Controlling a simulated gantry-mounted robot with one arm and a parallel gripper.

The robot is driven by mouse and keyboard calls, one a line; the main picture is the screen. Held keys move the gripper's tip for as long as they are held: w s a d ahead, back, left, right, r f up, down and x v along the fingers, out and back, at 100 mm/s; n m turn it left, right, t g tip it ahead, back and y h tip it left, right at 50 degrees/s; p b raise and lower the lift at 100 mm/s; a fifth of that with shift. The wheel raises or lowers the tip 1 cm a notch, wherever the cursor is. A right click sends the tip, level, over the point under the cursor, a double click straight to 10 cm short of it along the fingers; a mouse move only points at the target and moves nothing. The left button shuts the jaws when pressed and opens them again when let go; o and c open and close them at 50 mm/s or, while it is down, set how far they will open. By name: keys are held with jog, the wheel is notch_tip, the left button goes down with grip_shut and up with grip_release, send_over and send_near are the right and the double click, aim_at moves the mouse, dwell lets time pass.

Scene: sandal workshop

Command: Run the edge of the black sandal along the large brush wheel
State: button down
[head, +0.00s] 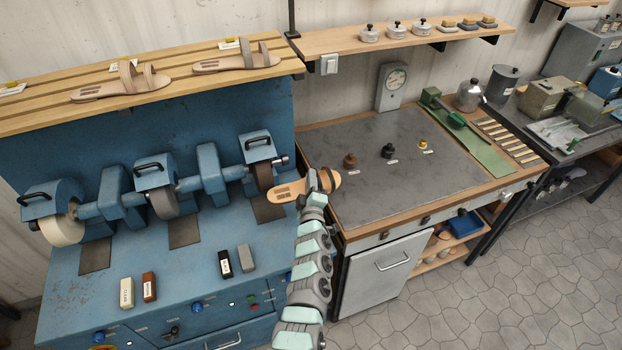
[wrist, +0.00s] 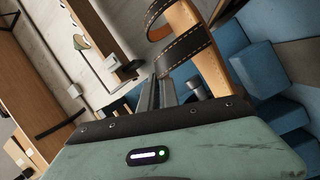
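The black sandal (head: 287,191) has a tan sole and dark stitched straps. My gripper (head: 318,186) is shut on it and holds it in the air, just in front of the blue grinder's right end. In the wrist view the fingers (wrist: 166,92) meet its black strap (wrist: 188,56); the exact grip is partly hidden. The machine carries three wheels: a wide cream one (head: 62,229) at left, a grey one (head: 163,201) in the middle and a dark brown one (head: 263,176) at right. The sandal is near the brown wheel; I cannot tell whether they touch.
Blue hoods cover the wheels, joined by a shaft (head: 190,184). Several small bars, including a black one (head: 225,263), lie on the machine's front. The grey-topped workbench (head: 400,175) at right has clear space.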

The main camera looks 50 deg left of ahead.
jog(key=shift+r, duration=0.1)
dwell(0.3)
jog(key=shift+s+d+f+p, duration=0.2)
jog(key=shift+d+p, duration=0.15)
jog(key=shift+d, duration=0.35)
jog(key=shift+d, duration=0.1)
jog(key=shift+s+d+f+p, duration=0.25)
jog(key=shift+d+p, duration=0.1)
jog(key=shift+d, duration=0.55)
jog(key=shift+s+d+f+p, duration=0.25)
jog(key=shift+s+d+p, duration=0.05)
jog(key=shift+d, duration=0.6)
jog(key=shift+s+d+f+p, duration=0.25)
jog(key=shift+d+p, duration=0.1)
jog(key=shift+d, duration=0.55)
